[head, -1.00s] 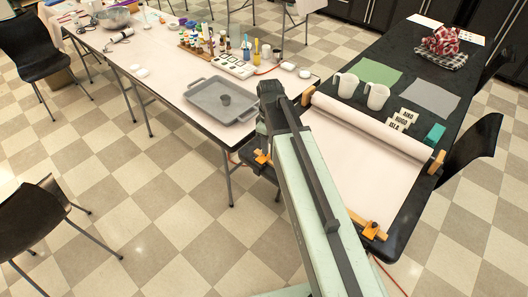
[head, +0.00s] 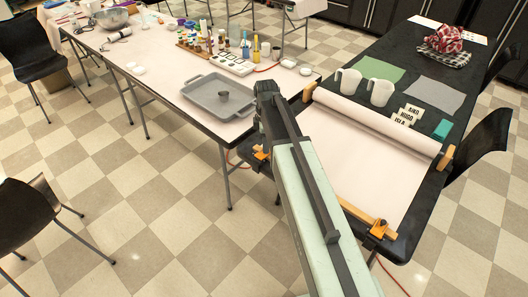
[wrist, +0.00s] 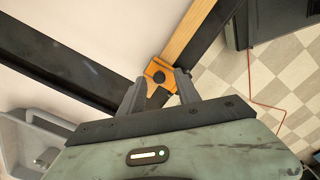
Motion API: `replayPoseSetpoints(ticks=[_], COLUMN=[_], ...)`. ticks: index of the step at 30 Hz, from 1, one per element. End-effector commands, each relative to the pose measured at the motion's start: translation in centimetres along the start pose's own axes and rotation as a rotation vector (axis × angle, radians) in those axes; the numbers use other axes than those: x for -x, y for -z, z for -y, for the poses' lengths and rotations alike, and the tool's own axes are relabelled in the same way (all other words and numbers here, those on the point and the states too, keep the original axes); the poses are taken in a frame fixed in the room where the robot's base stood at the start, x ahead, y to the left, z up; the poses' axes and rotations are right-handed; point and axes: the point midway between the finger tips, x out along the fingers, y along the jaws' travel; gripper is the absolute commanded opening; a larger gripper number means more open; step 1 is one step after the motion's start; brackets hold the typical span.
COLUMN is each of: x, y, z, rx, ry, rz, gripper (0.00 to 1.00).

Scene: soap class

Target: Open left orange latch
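The left orange latch (head: 261,154) sits at the near left corner of the black table (head: 411,213), at the end of a wooden bar. My arm partly covers this corner in the head view. In the wrist view the orange latch (wrist: 158,74), with a dark round knob, lies just ahead of and between my fingertips. My gripper (wrist: 161,82) is open and holds nothing; whether a finger touches the latch I cannot tell. A second orange latch (head: 379,229) is at the bar's right end.
White paper from a roll (head: 378,124) covers the near part of the black table. White jugs (head: 381,92) and a teal block (head: 442,130) stand behind it. A pale table with a grey tray (head: 200,88) is close on the left. Chairs stand at both sides.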

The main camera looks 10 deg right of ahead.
Motion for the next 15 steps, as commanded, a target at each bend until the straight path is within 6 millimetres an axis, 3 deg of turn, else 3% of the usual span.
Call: replayPoseSetpoints(ticks=[1,9,13,15], x=[-0.93,-0.73,-0.72,-0.73], y=[0.01,0.02,0.02,0.02], z=[0.00,0.00,0.00,0.02], rx=[0.000,0.000,0.000,0.000], ry=[0.000,0.000,0.000,0.000], rz=[0.000,0.000,0.000,0.000], gripper=[0.39,0.39,0.06,0.00])
